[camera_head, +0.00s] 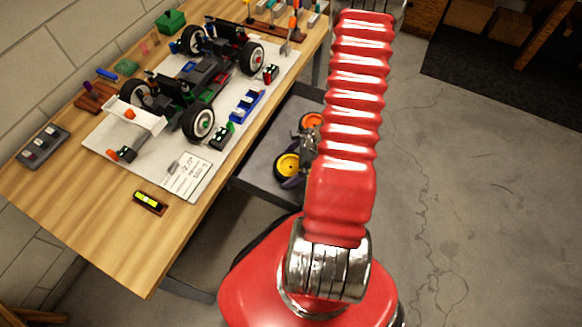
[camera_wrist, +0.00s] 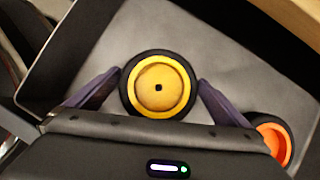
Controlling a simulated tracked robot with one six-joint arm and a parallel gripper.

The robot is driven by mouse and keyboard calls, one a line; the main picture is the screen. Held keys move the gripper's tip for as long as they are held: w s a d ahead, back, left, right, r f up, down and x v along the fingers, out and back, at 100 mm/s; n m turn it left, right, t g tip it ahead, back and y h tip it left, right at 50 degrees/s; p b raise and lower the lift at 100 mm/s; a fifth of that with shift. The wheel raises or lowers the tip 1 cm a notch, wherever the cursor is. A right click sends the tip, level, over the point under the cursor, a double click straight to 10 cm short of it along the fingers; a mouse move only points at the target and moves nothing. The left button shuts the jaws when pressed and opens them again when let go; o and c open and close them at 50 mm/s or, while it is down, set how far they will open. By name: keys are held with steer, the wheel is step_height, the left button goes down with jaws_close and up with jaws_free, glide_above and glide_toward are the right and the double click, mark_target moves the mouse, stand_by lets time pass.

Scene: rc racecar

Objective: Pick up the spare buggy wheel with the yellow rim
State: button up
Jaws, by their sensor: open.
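The spare wheel with the yellow rim (camera_wrist: 159,86) lies face up on a grey tray in the wrist view, its black tyre around the rim. My gripper (camera_wrist: 160,84) is open, with one dark purple finger on each side of the wheel. The finger tips are close to the tyre; I cannot tell whether they touch it. In the head view the yellow wheel (camera_head: 288,166) shows in the tray beside the bench, partly hidden by my gripper (camera_head: 298,166) and arm.
A wheel with an orange rim (camera_wrist: 273,140) lies close to the right finger. The grey tray (camera_head: 262,150) has raised edges. The wooden bench (camera_head: 120,235) stands to the left and holds a buggy (camera_head: 185,85) on a white mat. Open concrete floor lies to the right.

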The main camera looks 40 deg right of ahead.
stand_by(0.3)
steer(key=c, duration=0.9)
steer(key=shift+r, duration=0.1)
steer(key=shift+r, duration=4.9)
